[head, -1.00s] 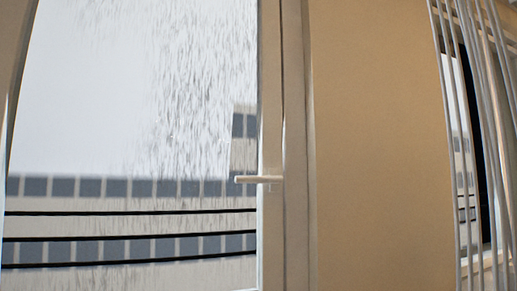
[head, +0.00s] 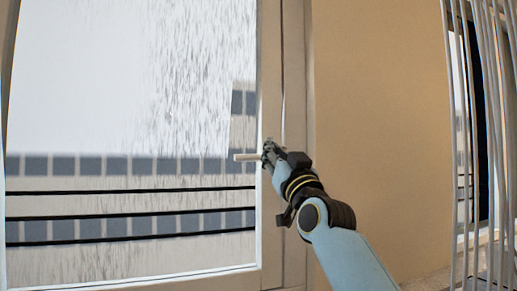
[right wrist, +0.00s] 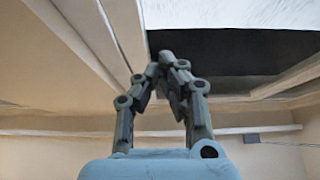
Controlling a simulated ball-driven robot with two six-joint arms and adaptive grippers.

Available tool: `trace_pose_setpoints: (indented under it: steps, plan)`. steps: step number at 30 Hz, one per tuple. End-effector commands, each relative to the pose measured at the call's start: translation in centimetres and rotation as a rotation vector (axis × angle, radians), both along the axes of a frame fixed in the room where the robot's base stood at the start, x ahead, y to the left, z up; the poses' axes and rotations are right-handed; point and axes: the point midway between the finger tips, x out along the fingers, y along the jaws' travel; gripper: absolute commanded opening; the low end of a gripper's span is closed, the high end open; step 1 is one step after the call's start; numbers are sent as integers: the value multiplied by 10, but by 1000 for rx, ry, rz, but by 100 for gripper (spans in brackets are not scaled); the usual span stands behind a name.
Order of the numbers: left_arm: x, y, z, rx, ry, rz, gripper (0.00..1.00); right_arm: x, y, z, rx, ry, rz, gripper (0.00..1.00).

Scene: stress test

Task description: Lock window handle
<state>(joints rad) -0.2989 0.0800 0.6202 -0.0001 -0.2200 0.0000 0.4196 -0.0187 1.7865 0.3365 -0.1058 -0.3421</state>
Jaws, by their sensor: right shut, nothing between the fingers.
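The window handle (head: 246,157) is a pale lever on the right side of the window frame (head: 270,225). It lies level, its free end pointing left over the glass. My right gripper (head: 268,148) is at the handle's pivot end and covers that part. In the head view I cannot tell whether it touches the handle. In the right wrist view the gripper (right wrist: 167,58) is shut, its fingertips together with nothing between them. The handle does not show in that view. My left gripper is not in view.
The window glass (head: 90,90) is streaked, with a building and dark rails beyond it. A plain tan wall (head: 380,120) is right of the frame. Several pale vertical bars (head: 485,150) stand at the far right, before another opening.

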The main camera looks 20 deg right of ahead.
Motion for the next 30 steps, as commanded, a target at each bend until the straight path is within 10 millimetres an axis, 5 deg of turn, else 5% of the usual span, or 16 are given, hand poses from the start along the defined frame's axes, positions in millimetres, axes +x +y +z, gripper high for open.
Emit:
trace_pose_setpoints:
  steps: [8,21,30]
  plan:
    - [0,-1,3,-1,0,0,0,9,0,6,-1,1,0,0]
    - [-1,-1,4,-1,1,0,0,85,3,50,-1,1,1,0]
    - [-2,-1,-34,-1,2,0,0,93,3,13,-1,2,1,0]
